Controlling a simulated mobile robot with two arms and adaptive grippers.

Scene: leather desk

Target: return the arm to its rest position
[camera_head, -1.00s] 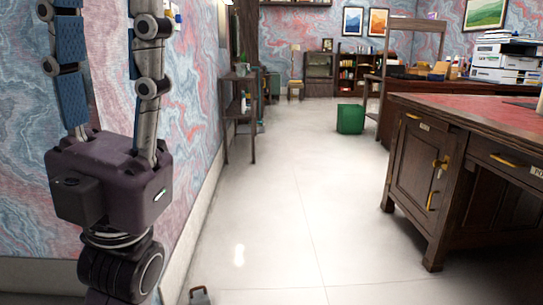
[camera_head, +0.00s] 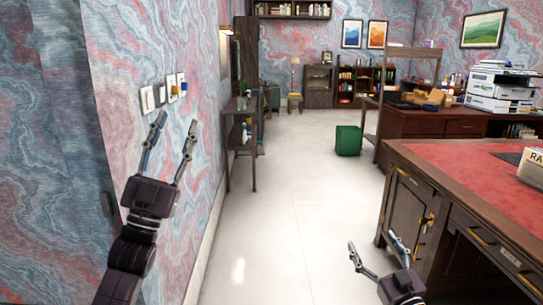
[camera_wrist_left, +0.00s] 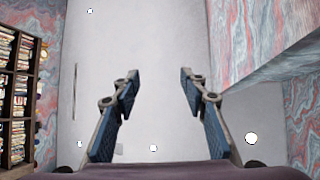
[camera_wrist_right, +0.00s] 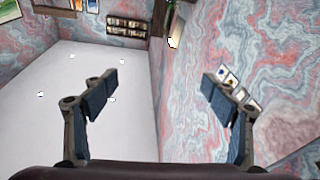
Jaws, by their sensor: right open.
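My left gripper (camera_head: 172,138) is raised at the left in the head view, in front of the marbled wall. Its two fingers are spread apart with nothing between them. In the left wrist view its blue-padded fingers (camera_wrist_left: 158,90) stand apart against the pale ceiling. My right gripper (camera_head: 374,252) is low at the lower right of the head view, over the white floor beside the desk. Its fingers are wide apart and empty. In the right wrist view the open fingers (camera_wrist_right: 162,92) frame wall and ceiling.
The wooden desk (camera_head: 465,165) with a red leather top stands at the right, near my right gripper. A narrow side table (camera_head: 240,140) stands along the left wall. A green bin (camera_head: 348,140) is on the floor ahead. The middle floor is clear.

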